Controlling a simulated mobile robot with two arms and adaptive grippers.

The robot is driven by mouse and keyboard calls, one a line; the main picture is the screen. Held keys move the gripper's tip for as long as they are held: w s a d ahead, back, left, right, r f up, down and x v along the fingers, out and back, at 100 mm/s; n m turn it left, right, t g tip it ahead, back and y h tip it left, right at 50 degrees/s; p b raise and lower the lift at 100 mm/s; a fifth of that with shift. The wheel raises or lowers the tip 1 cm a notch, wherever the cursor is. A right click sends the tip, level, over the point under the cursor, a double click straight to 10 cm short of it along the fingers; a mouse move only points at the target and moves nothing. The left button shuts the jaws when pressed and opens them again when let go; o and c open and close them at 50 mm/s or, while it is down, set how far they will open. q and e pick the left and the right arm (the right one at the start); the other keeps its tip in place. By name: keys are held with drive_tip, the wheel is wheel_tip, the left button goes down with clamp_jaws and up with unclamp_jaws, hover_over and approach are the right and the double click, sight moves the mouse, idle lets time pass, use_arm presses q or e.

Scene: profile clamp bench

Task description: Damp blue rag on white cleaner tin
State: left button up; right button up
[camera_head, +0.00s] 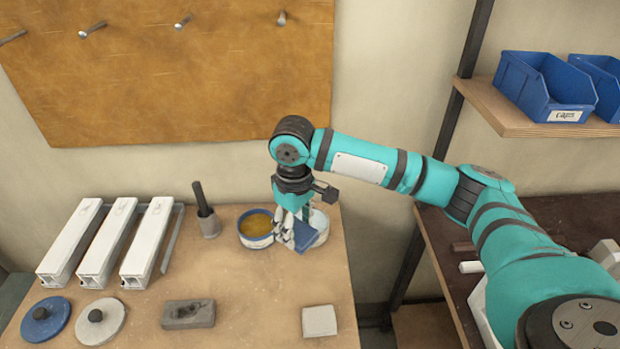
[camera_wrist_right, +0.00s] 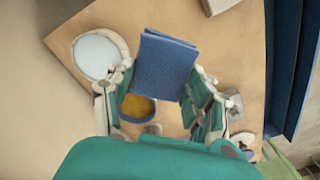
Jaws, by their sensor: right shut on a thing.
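My right gripper (camera_head: 291,232) is shut on a folded blue rag (camera_head: 307,240), which hangs over the bench between the two tins. In the right wrist view the rag (camera_wrist_right: 166,66) lies between the fingers (camera_wrist_right: 162,75). The white tin (camera_head: 322,222) stands behind and to the right, partly hidden by the rag and gripper. In the right wrist view the tin (camera_wrist_right: 98,55) is open with pale contents, and the rag is beside it, not over its middle. I cannot tell whether they touch. My left gripper is not in view.
A blue tin with amber contents (camera_head: 255,224) stands left of the gripper. A cup with a dark-handled tool (camera_head: 208,222), white profiles (camera_head: 107,243), a blue lid (camera_head: 45,324), a white lid (camera_head: 97,324), a grey block (camera_head: 188,314) and a pale square (camera_head: 319,321) occupy the bench.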

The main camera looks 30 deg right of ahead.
use_arm(q)
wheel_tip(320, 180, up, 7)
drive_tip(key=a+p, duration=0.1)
drive_tip(key=p, duration=0.5)
use_arm(e)
drive_tip(key=w+d+f+n, duration=0.1)
drive_tip(key=w+d+n, duration=0.1)
drive_tip(key=w, duration=0.1)
drive_tip(key=w+d+f+n+b, duration=0.1)
drive_tip(key=w+d+n, duration=0.2)
drive_tip(key=w+d+f+n, duration=0.1)
drive_tip(key=w+d+n, duration=0.1)
drive_tip(key=w, duration=0.1)
drive_tip(key=shift+w+d+f, duration=0.15)
drive_tip(key=shift+w+d, duration=0.05)
drive_tip(key=shift+d, duration=0.05)
wheel_tip(320, 180, down, 5)
drive_tip(key=b, duration=0.5)
use_arm(q)
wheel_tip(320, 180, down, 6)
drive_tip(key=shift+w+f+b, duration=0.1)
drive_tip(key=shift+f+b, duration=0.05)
drive_tip(key=shift+b, duration=0.15)
use_arm(e)
drive_tip(key=shift+f, duration=0.4)
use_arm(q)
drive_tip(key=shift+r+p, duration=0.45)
use_arm(e)
drive_tip(key=shift+s+f, duration=0.2)
idle(0.9)
